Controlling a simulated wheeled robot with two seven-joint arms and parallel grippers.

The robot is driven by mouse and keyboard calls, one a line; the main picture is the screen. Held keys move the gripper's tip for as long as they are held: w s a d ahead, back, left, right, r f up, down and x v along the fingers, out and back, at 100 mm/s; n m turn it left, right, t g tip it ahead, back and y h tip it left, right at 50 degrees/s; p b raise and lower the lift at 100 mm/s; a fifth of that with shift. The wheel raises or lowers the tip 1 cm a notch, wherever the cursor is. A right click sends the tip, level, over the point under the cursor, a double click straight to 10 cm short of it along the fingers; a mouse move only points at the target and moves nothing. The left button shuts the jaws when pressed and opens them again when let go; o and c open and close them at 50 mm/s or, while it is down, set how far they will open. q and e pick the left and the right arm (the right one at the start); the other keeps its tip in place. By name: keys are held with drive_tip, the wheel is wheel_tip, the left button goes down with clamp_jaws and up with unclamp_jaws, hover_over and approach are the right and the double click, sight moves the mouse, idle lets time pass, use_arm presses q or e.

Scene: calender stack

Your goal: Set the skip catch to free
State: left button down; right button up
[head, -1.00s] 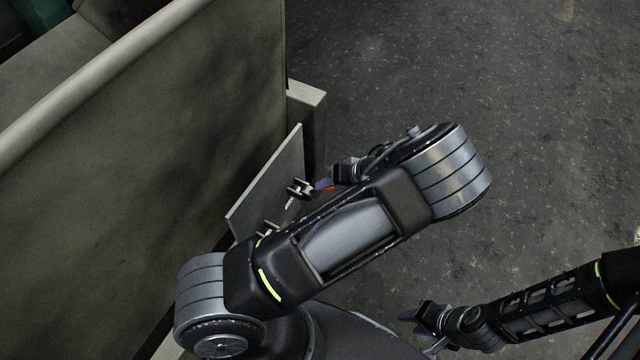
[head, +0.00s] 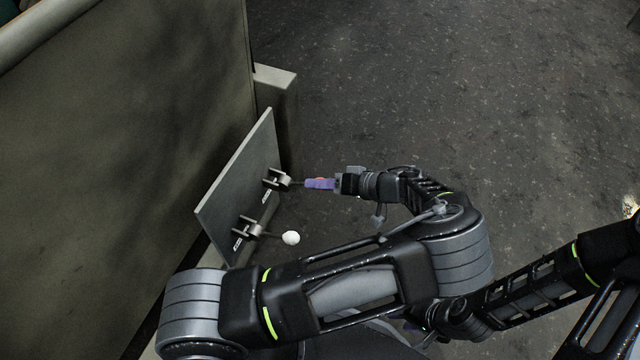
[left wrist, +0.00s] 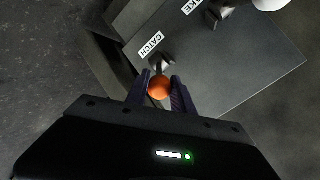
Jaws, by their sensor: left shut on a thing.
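The catch lever (head: 292,183) sticks out from a grey panel (head: 215,208) and has an orange ball knob (left wrist: 159,88). A label beside it in the left wrist view reads CATCH (left wrist: 151,44). My left gripper (head: 319,184) is shut on the orange knob, with one purple finger on each side of it. In the head view its fingers mostly cover the knob. My right gripper (head: 410,326) is low in the head view, mostly hidden behind my left arm, so its fingers cannot be judged.
A second lever with a white knob (head: 291,238) stands nearer on the same panel. Its label (left wrist: 192,5) is partly cut off. A large grey-green wall (head: 120,130) and a post (head: 278,90) rise behind the panel. The dark floor to the right is clear.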

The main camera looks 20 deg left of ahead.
use_arm(q)
drive_tip(key=shift+f, duration=0.2)
drive_tip(key=c, duration=1.1)
unclamp_jaws()
drive_tip(key=shift+r, duration=0.1)
drive_tip(key=v, duration=0.7)
drive_tip(key=shift+d+r+p, duration=0.15)
drive_tip(key=shift+d+p, duration=0.2)
drive_tip(key=shift+p, duration=0.05)
